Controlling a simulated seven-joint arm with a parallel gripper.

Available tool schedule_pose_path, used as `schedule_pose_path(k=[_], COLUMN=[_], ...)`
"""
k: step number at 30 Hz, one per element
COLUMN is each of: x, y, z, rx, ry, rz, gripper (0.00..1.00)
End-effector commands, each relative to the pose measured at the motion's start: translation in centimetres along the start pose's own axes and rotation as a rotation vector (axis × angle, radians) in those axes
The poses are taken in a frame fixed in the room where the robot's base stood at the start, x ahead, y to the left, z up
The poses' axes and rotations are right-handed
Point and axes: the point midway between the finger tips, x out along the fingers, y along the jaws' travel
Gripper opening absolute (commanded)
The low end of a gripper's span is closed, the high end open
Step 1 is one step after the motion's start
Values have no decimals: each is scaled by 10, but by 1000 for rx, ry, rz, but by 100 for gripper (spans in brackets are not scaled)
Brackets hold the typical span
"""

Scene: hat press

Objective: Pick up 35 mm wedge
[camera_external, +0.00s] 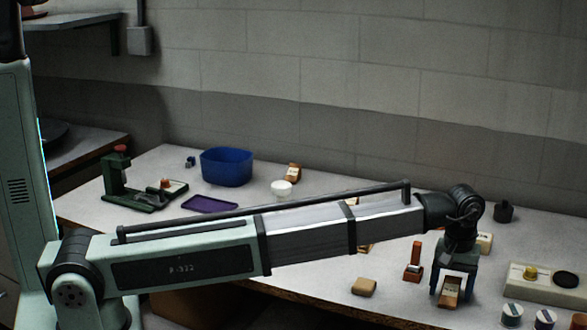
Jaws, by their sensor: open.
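My gripper (452,293) points down at the right of the bench, with its jaws open. A small brown wooden block (450,290) with a pale label stands between or just behind the two fingers. I cannot tell whether the fingers touch it. It may be the 35 mm wedge, but its marking is too small to read. Another small tan wooden block (364,287) lies on the bench to the left, near the front edge. The gripper partly covers the labelled block.
An upright orange-brown piece on a small base (413,270) stands just left of my gripper. A pale tray (545,287) and several round jars (512,315) are to the right. A blue bin (227,167), purple tray (209,203) and green press (118,180) stand at the far left.

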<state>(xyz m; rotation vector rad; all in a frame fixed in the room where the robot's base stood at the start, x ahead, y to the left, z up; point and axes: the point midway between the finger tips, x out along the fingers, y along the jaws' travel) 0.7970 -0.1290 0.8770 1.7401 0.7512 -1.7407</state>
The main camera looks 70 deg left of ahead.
Motion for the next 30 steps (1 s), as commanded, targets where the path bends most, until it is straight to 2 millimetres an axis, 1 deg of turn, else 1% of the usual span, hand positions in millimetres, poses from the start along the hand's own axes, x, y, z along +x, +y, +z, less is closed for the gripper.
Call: schedule_pose_path(k=[2,8,25,30], x=[3,3,3,3], y=[0,0,0,0], z=[0,0,0,0], rx=[0,0,0,0], ry=[0,0,0,0], rz=[1,1,1,1], gripper=[72,71,17,16])
